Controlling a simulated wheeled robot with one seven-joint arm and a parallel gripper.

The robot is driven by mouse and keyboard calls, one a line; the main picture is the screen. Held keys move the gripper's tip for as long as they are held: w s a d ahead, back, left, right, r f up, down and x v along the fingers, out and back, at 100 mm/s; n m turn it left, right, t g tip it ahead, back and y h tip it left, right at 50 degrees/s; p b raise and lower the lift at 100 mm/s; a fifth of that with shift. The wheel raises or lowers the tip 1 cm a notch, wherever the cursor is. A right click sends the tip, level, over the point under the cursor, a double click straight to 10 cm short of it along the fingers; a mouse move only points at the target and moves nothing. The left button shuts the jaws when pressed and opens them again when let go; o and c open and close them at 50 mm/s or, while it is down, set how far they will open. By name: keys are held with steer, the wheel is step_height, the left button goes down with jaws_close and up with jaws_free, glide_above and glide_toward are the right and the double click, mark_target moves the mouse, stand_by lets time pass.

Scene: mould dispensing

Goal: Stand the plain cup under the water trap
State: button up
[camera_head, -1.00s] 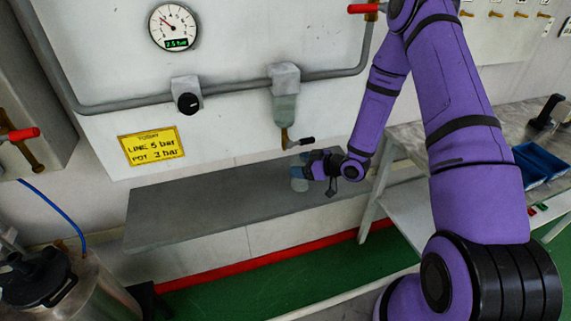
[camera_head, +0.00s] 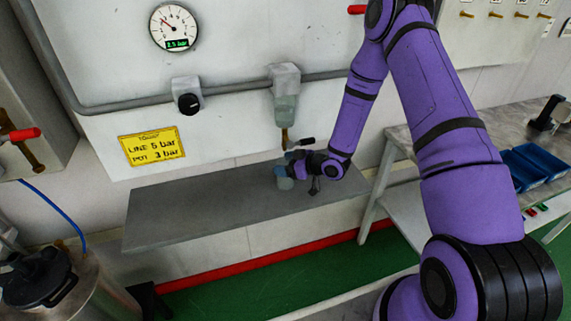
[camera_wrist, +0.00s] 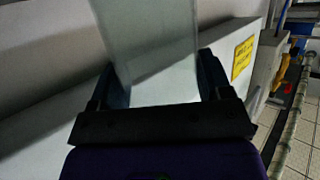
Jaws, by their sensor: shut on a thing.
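The plain cup (camera_head: 285,180) is a clear, pale vessel, upright at the grey shelf's right part, with its lower part showing beside my gripper (camera_head: 288,171). My gripper is shut on the cup from the right. In the wrist view the cup (camera_wrist: 155,50) fills the space between the two dark fingers (camera_wrist: 160,88). The water trap (camera_head: 285,108) is a translucent bowl under a grey block on the wall pipe, with a brass drain and dark lever below it. The cup is below this drain; whether it touches the shelf I cannot tell.
The grey shelf (camera_head: 190,210) is bare to the left of the cup. A black knob (camera_head: 188,103) and a round gauge (camera_head: 174,27) are on the wall. A workbench with blue trays (camera_head: 535,165) stands at the right. A metal pot (camera_head: 95,290) is at lower left.

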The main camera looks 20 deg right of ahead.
steer(key=o, duration=1.1)
steer(key=shift+f, duration=0.1)
steer(key=shift+s+d+r, duration=0.15)
steer(key=shift+d+r, duration=0.05)
steer(key=shift+r, duration=0.05)
steer(key=v, duration=1.1)
steer(key=w+d+r+h, duration=0.1)
steer(key=d+r+h, duration=0.15)
steer(key=r, duration=0.35)
steer(key=w+d+r+h, duration=0.1)
steer(key=d+r+h, duration=0.1)
steer(key=r+h, duration=0.35)
steer(key=s+r+m+g+h, duration=0.15)
steer(key=s+r+m, duration=0.3)
steer(key=r, duration=0.85)
steer(key=s+a+r+m+g, duration=0.1)
steer(key=s+r, duration=0.3)
steer(key=s, duration=0.5)
steer(key=s+a+r+m+g, duration=0.1)
steer(key=s+r, duration=0.3)
steer(key=s, duration=0.5)
steer(key=s+a+r+m+g, duration=0.1)
steer(key=s+a+r+m, duration=0.1)
steer(key=s+r, duration=0.3)
steer(key=s+a, duration=0.1)
steer(key=s, duration=0.3)
steer(key=shift+s+a, duration=0.2)
steer(key=shift+s, duration=0.05)
steer(key=shift+m, duration=0.25)
